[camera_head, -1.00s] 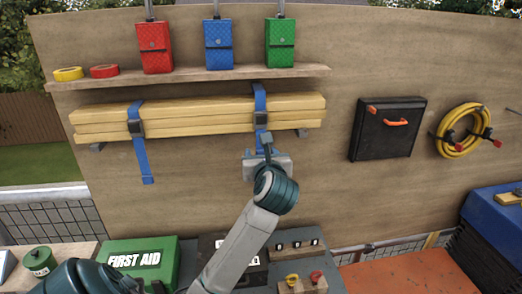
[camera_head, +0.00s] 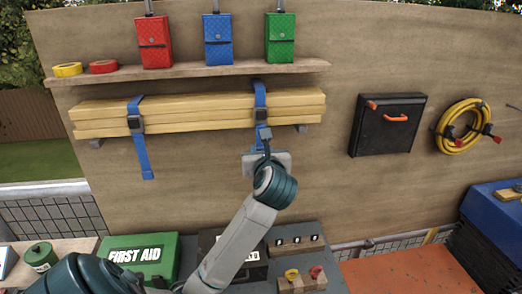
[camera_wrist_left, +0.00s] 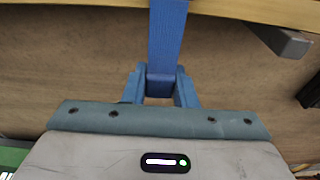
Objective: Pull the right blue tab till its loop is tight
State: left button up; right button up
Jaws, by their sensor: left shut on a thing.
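The right blue strap (camera_head: 260,96) goes around a stack of yellow timber (camera_head: 200,115) on the wall, with a dark buckle (camera_head: 261,115) on its front. Its blue tab (camera_wrist_left: 167,40) hangs below the timber. My left gripper (camera_head: 266,153) is below the right buckle. In the left wrist view the left gripper (camera_wrist_left: 159,84) is shut on the tab, one finger on each side. My right gripper is not in view.
A shelf (camera_head: 190,74) above holds red, blue and green pouches and tape rolls. A black case (camera_head: 387,125) and a coiled yellow hose (camera_head: 458,126) hang to the right. A grey bracket (camera_wrist_left: 280,38) is beside the tab. The wall around the gripper is clear.

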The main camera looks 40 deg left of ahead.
pick_arm(q)
notch_tip(320, 180, down, 5)
jog(key=b, duration=0.3)
dwell(0.7)
jog(key=o, duration=0.8)
jog(key=shift+d, duration=0.1)
jog(key=shift+o, duration=1.1)
jog(key=shift+d+r, duration=0.1)
jog(key=shift+d, duration=0.05)
jog(key=o, duration=0.5)
jog(key=shift+s, duration=0.1)
